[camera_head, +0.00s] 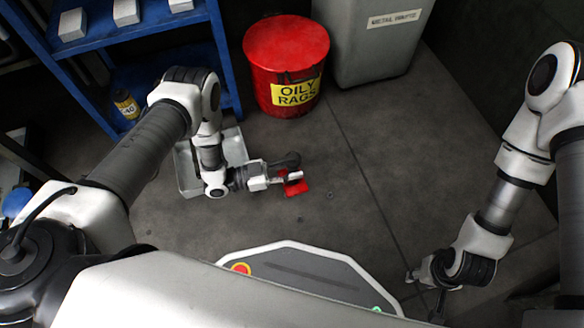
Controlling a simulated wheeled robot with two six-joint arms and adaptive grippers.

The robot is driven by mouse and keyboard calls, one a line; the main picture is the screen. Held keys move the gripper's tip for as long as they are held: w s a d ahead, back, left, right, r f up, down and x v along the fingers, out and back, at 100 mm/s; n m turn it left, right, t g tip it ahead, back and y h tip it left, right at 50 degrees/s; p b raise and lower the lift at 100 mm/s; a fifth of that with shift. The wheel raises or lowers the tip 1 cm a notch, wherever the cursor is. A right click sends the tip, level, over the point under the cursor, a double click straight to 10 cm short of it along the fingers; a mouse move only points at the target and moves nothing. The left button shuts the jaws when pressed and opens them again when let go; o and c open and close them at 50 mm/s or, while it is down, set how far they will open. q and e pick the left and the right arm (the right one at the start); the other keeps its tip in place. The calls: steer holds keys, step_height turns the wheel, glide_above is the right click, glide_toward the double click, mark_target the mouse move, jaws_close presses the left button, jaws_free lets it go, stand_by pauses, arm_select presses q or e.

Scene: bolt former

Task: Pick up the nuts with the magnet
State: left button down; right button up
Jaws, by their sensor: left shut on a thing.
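My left gripper (286,177) is shut on a red magnet (296,188), held over the grey floor right of the metal tray. The fingers hide part of the magnet, and its height above the floor is hard to judge. Small dark specks that look like nuts lie on the floor below it, one nut (329,221) to the lower right and another nut (300,218) straight below. Whether any nut clings to the magnet's underside is hidden. My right gripper (424,291) is low at the lower right, away from the magnet; its finger opening is unclear.
A shallow grey metal tray (185,173) lies on the floor, partly behind my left arm. A red oily rags bin (287,52) and a grey metal waste bin (365,52) stand behind. A blue shelf (137,36) is at upper left. The floor right of the magnet is mostly clear.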

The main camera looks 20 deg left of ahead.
mark_target(304, 180)
arm_select(q)
steer(key=shift+f+b, duration=3.5)
steer(key=shift+f, duration=0.75)
steer(key=shift+r, duration=0.1)
steer(key=shift+r+p, duration=3.7)
steer(key=shift+r, duration=0.3)
steer(key=shift+f, duration=0.1)
